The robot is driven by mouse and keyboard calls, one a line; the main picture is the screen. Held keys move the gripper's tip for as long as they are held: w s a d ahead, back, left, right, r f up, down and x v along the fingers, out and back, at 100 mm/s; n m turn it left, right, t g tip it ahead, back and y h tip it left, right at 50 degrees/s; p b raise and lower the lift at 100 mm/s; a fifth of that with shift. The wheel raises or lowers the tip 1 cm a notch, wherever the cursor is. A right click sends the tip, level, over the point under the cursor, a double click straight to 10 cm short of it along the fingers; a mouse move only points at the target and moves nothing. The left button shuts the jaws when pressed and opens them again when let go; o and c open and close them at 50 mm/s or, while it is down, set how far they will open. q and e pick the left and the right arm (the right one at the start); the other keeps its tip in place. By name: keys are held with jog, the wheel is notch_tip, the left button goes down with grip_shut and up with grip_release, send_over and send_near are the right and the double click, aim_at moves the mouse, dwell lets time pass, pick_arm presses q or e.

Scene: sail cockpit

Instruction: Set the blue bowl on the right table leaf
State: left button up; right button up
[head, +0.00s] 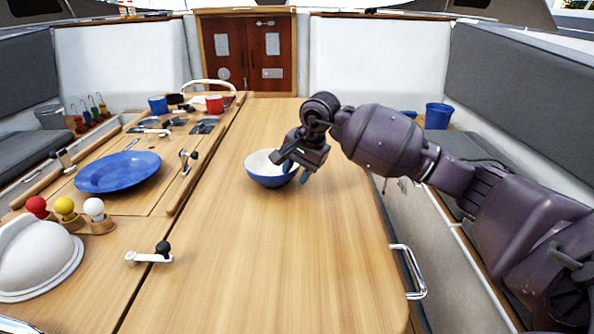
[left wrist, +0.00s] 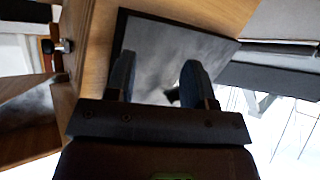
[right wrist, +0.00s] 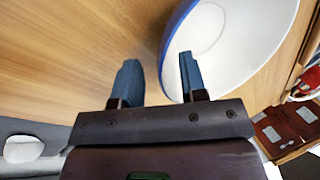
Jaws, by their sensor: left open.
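The blue bowl (head: 262,177), white inside, sits upright on the right table leaf (head: 265,255), toward its far part. My right gripper (head: 296,171) is at the bowl's right side, pointing down. In the right wrist view, the bowl (right wrist: 240,45) fills the upper right. My right gripper (right wrist: 158,80) is open there, with one finger over the bowl's inside and the other outside the rim. Contact with the rim cannot be told. My left gripper (left wrist: 157,72) is open and empty in the left wrist view, and is not in the head view.
A blue plate (head: 118,172), colored knobs (head: 65,208) and a white dome (head: 38,258) are on the left side. A blue cup (head: 158,105) and red mug (head: 214,104) stand farther back. A metal rail (head: 412,272) edges the leaf. Its near part is clear.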

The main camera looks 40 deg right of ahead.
jog(key=shift+r, duration=0.1)
jog(key=p+v, duration=0.1)
jog(key=v, duration=1.1)
jog(key=shift+s, duration=0.1)
